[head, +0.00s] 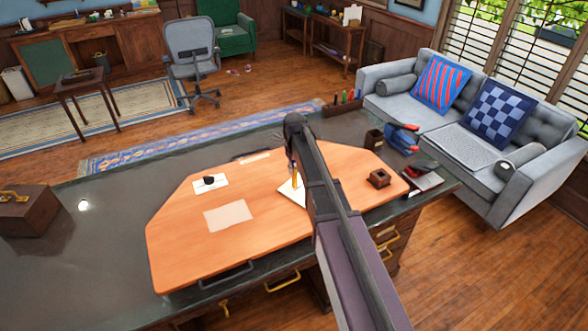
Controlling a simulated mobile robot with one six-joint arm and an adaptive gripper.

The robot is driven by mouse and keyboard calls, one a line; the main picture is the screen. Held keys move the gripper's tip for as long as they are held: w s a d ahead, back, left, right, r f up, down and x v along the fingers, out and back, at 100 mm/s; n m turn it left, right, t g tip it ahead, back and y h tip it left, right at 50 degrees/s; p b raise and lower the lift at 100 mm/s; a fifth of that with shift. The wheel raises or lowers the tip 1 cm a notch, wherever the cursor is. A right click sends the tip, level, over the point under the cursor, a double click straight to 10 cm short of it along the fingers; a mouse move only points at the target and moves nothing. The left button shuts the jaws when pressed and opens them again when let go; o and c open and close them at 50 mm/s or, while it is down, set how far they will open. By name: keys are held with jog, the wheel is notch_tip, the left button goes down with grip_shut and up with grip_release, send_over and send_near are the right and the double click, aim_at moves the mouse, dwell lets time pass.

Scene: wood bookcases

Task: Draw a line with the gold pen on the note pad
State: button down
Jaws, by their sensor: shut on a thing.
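The white note pad (287,193) lies on the orange desk mat, partly hidden behind my arm. My gripper (293,167) is at the far end of my arm, pointing down above the pad. It is shut on the gold pen (296,182), a thin yellow upright shape over the pad's upper part. The pen's tip is too small to tell whether it touches the paper. I cannot make out any line on the visible part of the pad.
The orange mat (190,250) covers the middle of the dark desk. A blank sheet (228,215), a white card with a black item (210,182) and a small brown box (379,178) lie on it. A wooden box (28,212) stands at left.

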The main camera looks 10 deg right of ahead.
jog(key=shift+w+d, duration=0.15)
jog(key=shift+w+d, duration=0.3)
jog(key=shift+d, duration=0.05)
jog(key=shift+w+d, duration=0.15)
jog(key=shift+d, duration=0.05)
dwell(0.7)
jog(key=shift+w+d, duration=0.2)
jog(key=shift+d, duration=0.05)
jog(key=shift+w+d, duration=0.25)
dwell(0.5)
jog(key=shift+w+d, duration=0.25)
jog(key=shift+w+d, duration=0.5)
jog(key=shift+d, duration=0.2)
dwell(0.8)
notch_tip(320, 180, up, 8)
jog(key=p, duration=0.8)
dwell(0.6)
